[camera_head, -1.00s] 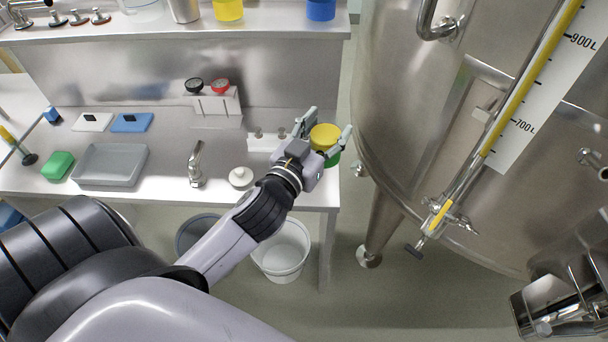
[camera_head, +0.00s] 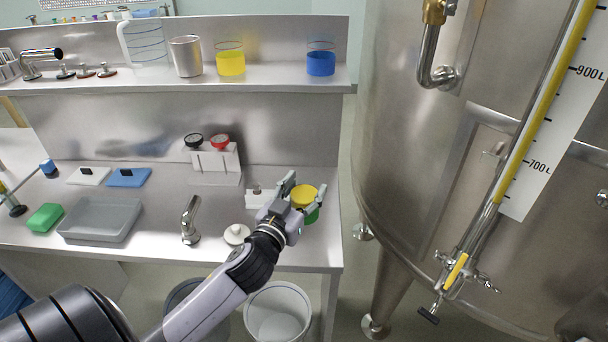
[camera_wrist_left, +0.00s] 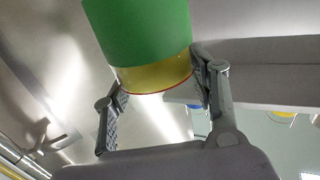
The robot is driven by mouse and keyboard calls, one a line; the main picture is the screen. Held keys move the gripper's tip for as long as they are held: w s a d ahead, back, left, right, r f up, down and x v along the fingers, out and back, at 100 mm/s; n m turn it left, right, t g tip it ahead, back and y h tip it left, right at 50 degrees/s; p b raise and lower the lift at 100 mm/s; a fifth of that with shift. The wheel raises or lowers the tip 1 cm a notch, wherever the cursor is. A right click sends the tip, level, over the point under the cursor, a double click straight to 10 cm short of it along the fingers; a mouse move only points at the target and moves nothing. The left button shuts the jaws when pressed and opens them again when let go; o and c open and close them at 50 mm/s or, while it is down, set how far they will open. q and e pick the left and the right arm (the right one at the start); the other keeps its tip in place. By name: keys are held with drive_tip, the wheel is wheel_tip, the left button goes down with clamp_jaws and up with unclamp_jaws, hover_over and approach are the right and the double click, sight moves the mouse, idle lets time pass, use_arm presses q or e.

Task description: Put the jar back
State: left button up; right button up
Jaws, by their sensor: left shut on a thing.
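The jar (camera_head: 311,214) has a green body and a yellow top. My left gripper (camera_head: 306,190) is shut on it, with one finger on each side. The jar is over the right end of the steel counter (camera_head: 200,216); I cannot tell whether it touches the surface. In the left wrist view the jar (camera_wrist_left: 140,30) shows its green body and yellow end between the two fingers of the left gripper (camera_wrist_left: 160,85). My right gripper is not in view.
The shelf (camera_head: 270,81) above holds a yellow beaker (camera_head: 230,62), a blue beaker (camera_head: 321,62), a steel cup (camera_head: 186,57) and a clear jug (camera_head: 143,42). A gap lies between the two beakers. A large steel vat (camera_head: 420,170) stands close on the right.

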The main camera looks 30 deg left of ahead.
use_arm(q)
wheel_tip(320, 180, down, 5)
drive_tip(key=shift+r+b, duration=0.15)
drive_tip(key=shift+b, duration=0.25)
drive_tip(key=shift+f+b, duration=0.7)
drive_tip(key=shift+f, duration=1.8)
drive_tip(key=shift+f, duration=0.2)
drive_tip(key=o, duration=1.6)
drive_tip(key=shift+o, duration=0.2)
